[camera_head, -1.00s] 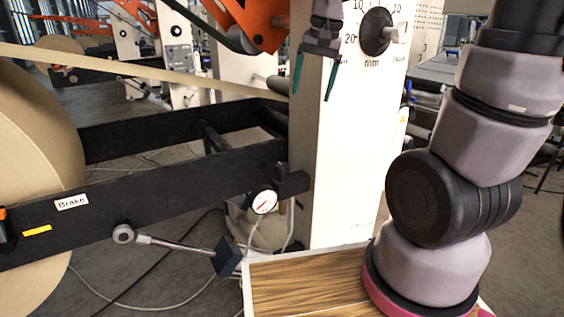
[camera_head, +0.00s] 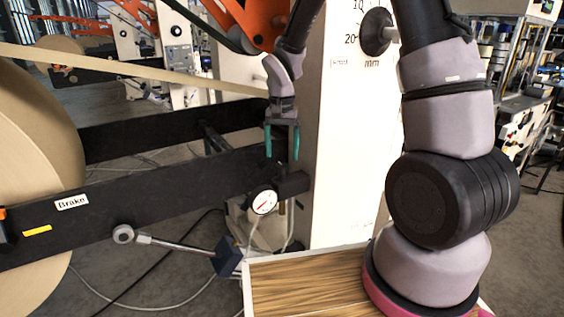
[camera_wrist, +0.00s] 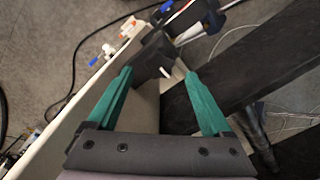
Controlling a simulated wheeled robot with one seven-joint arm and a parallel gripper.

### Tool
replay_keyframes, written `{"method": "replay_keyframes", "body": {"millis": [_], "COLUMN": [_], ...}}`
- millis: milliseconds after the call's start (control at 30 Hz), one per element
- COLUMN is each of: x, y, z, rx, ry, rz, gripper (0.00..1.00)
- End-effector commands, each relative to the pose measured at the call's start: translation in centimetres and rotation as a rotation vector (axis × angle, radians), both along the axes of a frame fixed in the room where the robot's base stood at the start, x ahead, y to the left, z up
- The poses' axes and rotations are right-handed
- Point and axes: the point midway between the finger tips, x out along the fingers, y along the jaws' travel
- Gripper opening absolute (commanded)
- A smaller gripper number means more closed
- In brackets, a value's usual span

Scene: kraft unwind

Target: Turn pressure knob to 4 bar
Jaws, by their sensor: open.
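A round pressure gauge (camera_head: 263,202) with a white face and red needle sits in front of a black block (camera_head: 293,184) on the side of the white machine column. I cannot read its scale. My gripper (camera_head: 282,158) points down just above the block and gauge, its teal fingers apart and empty. In the wrist view the block (camera_wrist: 152,57) shows beyond and between the fingertips of my gripper (camera_wrist: 158,73). A pressure knob cannot be clearly made out in either view.
The black brake arm (camera_head: 150,195) runs left from the column to a large paper roll (camera_head: 35,150). A black dial (camera_head: 375,32) marked mm is higher on the white column (camera_head: 340,150). A rod (camera_head: 175,245) and cables lie below the arm.

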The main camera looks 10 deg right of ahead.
Motion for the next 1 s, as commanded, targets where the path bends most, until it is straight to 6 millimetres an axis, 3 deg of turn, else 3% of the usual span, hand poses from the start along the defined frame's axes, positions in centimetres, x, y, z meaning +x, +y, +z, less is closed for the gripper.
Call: {"method": "replay_keyframes", "body": {"millis": [100, 233, 600, 667, 833, 1000], "x": [-0.1, -0.1, 0.0, 0.0, 0.0, 0.0], "y": [0.0, 0.0, 0.0, 0.0, 0.0, 0.0], "z": [-2.0, -3.3, -3.9, -3.8, -3.8, -3.8], "rx": [-0.001, 0.000, 0.000, 0.000, 0.000, 0.000], "ry": [0.004, 0.002, -0.001, -0.001, -0.001, -0.001], "rz": [0.000, 0.001, 0.000, 0.000, 0.000, 0.006], "gripper": [0.84, 0.84, 0.84, 0.65, 0.00, 0.00]}}
